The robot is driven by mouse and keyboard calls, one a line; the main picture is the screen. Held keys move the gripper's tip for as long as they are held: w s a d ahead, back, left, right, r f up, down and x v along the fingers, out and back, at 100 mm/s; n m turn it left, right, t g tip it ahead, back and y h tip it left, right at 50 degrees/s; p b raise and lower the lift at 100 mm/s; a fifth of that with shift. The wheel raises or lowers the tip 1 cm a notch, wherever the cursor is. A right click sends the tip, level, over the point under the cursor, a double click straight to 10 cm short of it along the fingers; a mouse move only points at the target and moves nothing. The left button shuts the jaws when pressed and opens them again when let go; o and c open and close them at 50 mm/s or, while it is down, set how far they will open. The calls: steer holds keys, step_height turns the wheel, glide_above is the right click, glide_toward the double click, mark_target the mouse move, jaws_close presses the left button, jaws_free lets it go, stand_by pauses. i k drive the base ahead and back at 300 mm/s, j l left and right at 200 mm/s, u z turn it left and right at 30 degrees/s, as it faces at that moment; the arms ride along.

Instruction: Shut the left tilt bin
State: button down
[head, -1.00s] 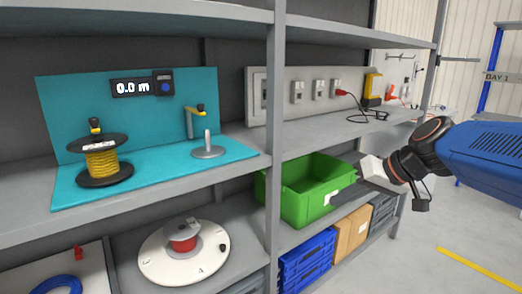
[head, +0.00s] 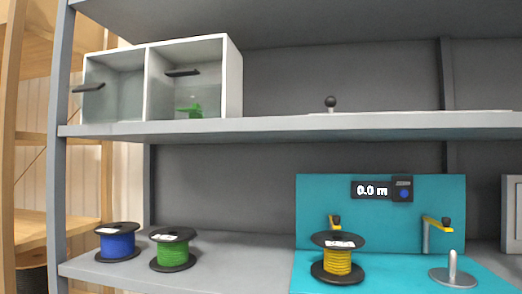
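A white two-compartment tilt-bin box (head: 234,80) stands on the upper shelf at the left. The left bin has a dark handle (head: 88,88) that sticks out past the box's left edge. It sits lower and further out than the right bin's dark handle (head: 182,72), so the left bin looks tilted out. Its front seems clear and its edges are hard to make out. A green item (head: 190,111) shows in the right compartment. My gripper is not in view now.
Blue (head: 117,242) and green (head: 173,249) reels stand on the shelf below. A yellow reel (head: 337,262) and a crank stand (head: 453,270) are before a teal panel (head: 440,205). A dark knob (head: 330,101) is on the upper shelf; a wooden rack (head: 30,225) is at far left.

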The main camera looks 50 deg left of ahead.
mark_target(92, 86)
steer(key=u, duration=2.55)
